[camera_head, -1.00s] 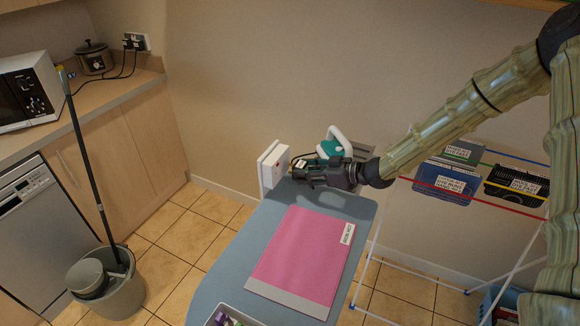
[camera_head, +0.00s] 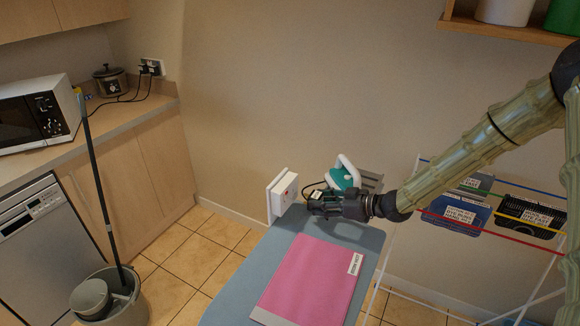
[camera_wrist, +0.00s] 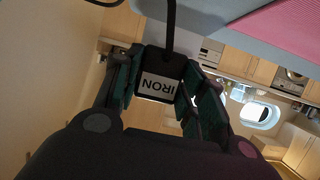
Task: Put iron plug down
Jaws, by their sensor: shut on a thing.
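My gripper (camera_head: 318,203) is at the far end of the ironing board (camera_head: 250,275), in front of the iron. In the wrist view my gripper (camera_wrist: 158,95) is shut on the black iron plug (camera_wrist: 161,73), which carries a white label reading IRON. Its dark cord runs up from the plug in that view. The green and white iron (camera_head: 343,174) stands at the back of the board, partly behind my gripper. A white socket box (camera_head: 283,194) with a red mark stands just left of my gripper. In the head view the plug is mostly hidden by the fingers.
A pink folded cloth (camera_head: 312,280) with a label lies on the board. A drying rack (camera_head: 480,237) with labelled dark items stands at right. A bucket (camera_head: 128,305) with a mop stands on the floor at left. A counter with a microwave (camera_head: 35,113) is further left.

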